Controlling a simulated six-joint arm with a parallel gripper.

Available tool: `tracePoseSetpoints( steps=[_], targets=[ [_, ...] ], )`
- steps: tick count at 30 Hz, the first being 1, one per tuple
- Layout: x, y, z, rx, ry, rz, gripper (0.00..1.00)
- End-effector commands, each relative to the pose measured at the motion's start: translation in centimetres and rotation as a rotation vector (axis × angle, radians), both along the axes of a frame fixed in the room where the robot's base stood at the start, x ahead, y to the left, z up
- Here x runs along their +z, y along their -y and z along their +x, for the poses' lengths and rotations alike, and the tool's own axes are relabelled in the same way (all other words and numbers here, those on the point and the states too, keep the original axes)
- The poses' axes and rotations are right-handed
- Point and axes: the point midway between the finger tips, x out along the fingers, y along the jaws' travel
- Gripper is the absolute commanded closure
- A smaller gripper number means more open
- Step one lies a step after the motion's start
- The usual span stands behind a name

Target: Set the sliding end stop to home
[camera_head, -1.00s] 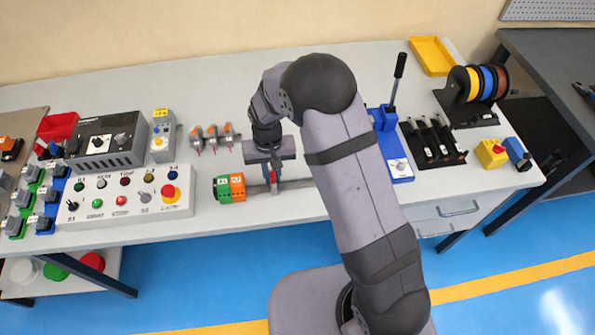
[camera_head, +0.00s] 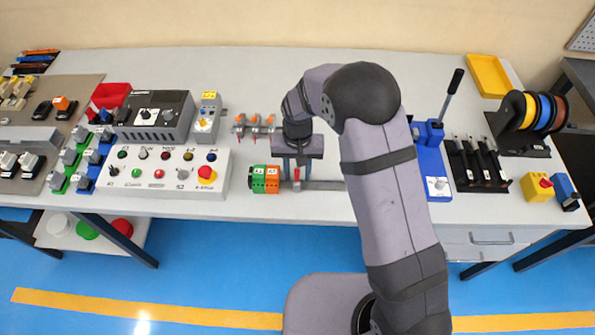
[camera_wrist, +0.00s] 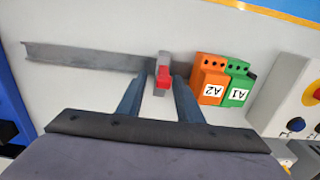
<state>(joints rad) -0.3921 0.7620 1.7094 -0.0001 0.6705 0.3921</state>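The sliding end stop (camera_wrist: 162,72) is a small grey block with a red part, seated on a grey metal rail (camera_wrist: 90,57). In the head view the red part of the end stop (camera_head: 297,175) shows under my gripper, right of the orange terminal block. My gripper (camera_wrist: 160,82) points down over the rail, one finger on each side of the end stop. The fingers look parted with narrow gaps beside the stop; contact at the tips is hard to tell. The rail (camera_head: 328,185) runs on to the right.
An orange block A2 (camera_wrist: 208,80) and a green block A1 (camera_wrist: 238,85) stand just beyond the stop, with a small gap. A button panel (camera_head: 150,187) lies left, a blue lever device (camera_head: 432,165) right. Orange-grey parts (camera_head: 254,124) lie behind.

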Motion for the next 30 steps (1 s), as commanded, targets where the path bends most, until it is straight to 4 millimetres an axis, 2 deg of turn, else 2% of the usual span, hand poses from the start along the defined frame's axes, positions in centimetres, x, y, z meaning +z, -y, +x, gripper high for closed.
tracePoseSetpoints(
  steps=[15, 21, 28, 30],
  targets=[
    [6.0, -0.1, 0.1, 0.0, 0.005, 0.002, 0.67],
    [7.0, 0.0, 0.0, 0.0, 0.003, 0.001, 0.67],
    [7.0, 0.0, 0.0, 0.0, 0.002, 0.001, 0.67],
    [7.0, 0.0, 0.1, -0.001, 0.002, 0.001, 0.84]
  ],
)
